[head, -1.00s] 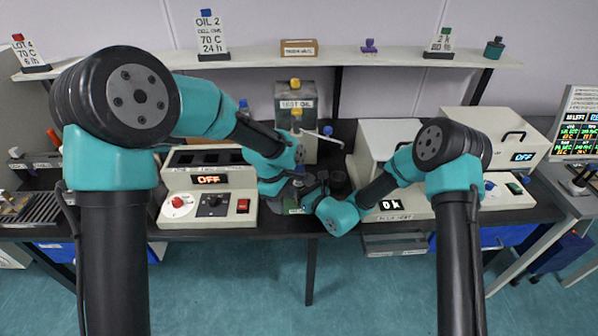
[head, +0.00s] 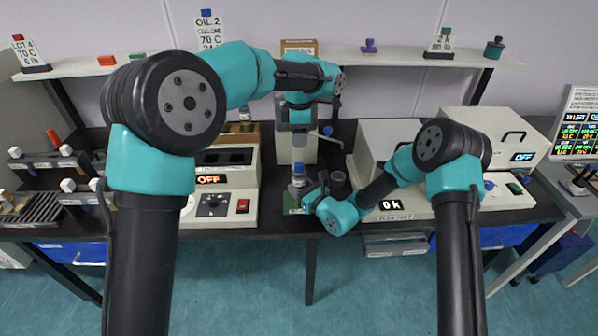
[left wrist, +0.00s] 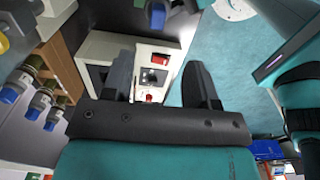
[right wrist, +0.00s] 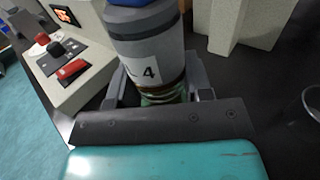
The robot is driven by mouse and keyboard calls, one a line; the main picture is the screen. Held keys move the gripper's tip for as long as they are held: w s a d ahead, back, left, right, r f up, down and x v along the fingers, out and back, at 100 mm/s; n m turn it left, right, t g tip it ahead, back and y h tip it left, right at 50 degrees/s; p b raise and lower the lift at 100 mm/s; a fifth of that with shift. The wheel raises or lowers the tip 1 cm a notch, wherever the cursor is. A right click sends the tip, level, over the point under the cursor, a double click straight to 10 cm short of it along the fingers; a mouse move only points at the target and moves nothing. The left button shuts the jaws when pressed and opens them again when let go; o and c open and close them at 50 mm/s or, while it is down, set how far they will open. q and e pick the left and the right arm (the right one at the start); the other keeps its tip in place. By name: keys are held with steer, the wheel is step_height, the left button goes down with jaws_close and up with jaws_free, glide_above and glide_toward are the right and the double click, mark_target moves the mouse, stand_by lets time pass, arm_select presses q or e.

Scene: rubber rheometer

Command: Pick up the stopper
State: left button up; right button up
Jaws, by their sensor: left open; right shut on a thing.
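A blue stopper (head: 298,168) sits on top of a grey jar (head: 299,181) in the head view. In the right wrist view the stopper (right wrist: 130,2) is cut off by the top edge, above the jar's label (right wrist: 143,73). My right gripper (right wrist: 157,88) is shut around the jar's lower part and holds it upright. My left gripper (head: 299,127) is raised above and behind the jar. It is open, with nothing between its fingers in the left wrist view (left wrist: 158,82). A blue-topped item (left wrist: 155,15) shows at that view's top edge; I cannot tell whether it is this jar.
A control box (head: 222,180) reading OFF stands left of the jar, and a pale instrument (head: 385,140) stands to its right. A wooden rack (left wrist: 60,62) holds blue-capped jars. An open cup (head: 338,178) stands right of the jar. A shelf (head: 400,60) runs along the back.

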mark_target(299, 164)
arm_select(q)
steer(key=shift+f, duration=0.1)
steer(key=shift+f, duration=3.3)
steer(key=shift+f, duration=0.1)
steer(key=shift+w+f, duration=0.15)
steer(key=shift+f, duration=2.4)
steer(key=shift+c, duration=0.2)
jaws_close()
steer(key=shift+r, duration=0.15)
